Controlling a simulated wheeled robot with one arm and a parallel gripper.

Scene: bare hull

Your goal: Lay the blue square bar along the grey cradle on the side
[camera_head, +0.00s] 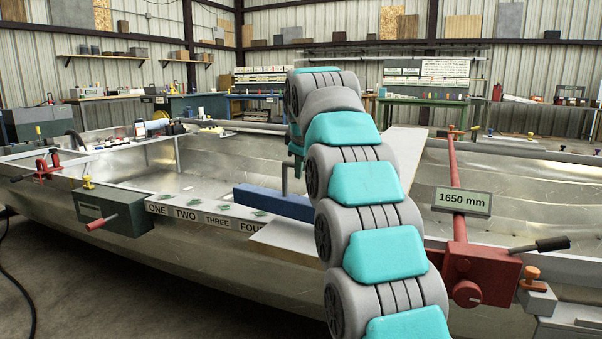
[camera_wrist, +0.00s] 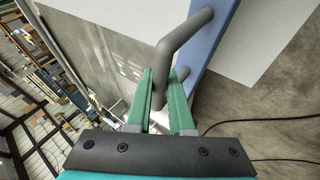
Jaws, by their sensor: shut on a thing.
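The blue square bar (camera_head: 272,202) shows in the head view just left of my arm, above a white panel; its right part is hidden behind my arm. A grey bent handle (camera_head: 285,178) rises from it. In the wrist view the bar (camera_wrist: 214,38) runs along the upper right, with the grey handle (camera_wrist: 178,40) reaching to my green fingers. My gripper (camera_wrist: 164,95) is shut on this handle; in the head view it is mostly hidden by my arm. I cannot make out the grey cradle for certain in either view.
A label strip (camera_head: 205,217) reading ONE, TWO, THREE, FOUR lies left of the bar. A grey-green box (camera_head: 112,212) with a red handle sits on the hull's near edge. A red clamp bar (camera_head: 459,190) with a 1650 mm plate stands right of my arm.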

